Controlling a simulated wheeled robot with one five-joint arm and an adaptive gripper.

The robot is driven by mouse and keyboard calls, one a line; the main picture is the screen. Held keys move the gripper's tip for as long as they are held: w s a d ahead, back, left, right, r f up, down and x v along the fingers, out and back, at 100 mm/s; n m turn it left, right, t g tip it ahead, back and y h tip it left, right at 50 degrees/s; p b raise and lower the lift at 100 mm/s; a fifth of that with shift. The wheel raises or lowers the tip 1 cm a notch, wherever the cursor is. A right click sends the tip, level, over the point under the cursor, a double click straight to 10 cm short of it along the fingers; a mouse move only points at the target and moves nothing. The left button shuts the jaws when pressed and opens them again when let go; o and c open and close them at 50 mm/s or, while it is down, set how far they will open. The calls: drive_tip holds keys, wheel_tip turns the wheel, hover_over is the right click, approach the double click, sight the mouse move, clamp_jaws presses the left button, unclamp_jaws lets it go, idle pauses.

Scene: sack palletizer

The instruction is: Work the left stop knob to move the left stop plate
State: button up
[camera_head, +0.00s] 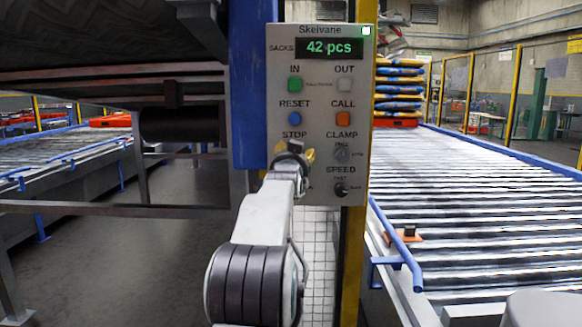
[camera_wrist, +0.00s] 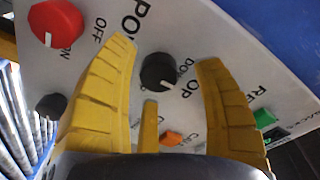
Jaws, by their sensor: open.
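The stop knob is a round black knob (camera_wrist: 158,70) with a white mark, in the middle of the wrist view. "DOWN" is printed beside it and part of the word "STOP" below it. Its white mark points toward the lower right, near "DOWN". My gripper (camera_wrist: 167,54) is open, with one yellow finger on each side of the knob and visible gaps. The frames do not show how far the fingertips are from the panel. In the head view my gripper (camera_head: 292,156) covers the knob under the "STOP" label. I cannot identify the left stop plate.
The grey control panel (camera_head: 318,90) carries a clamp knob (camera_head: 341,153), a speed knob (camera_head: 342,189) and several buttons. A red power knob (camera_wrist: 55,22) and an orange button (camera_wrist: 171,138) lie near my fingers. A roller conveyor (camera_head: 480,215) runs at right, with a blue bar (camera_head: 393,240) along its edge.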

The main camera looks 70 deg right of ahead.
drive_tip(key=v, duration=1)
drive_tip(key=shift+a, duration=0.15)
idle(0.6)
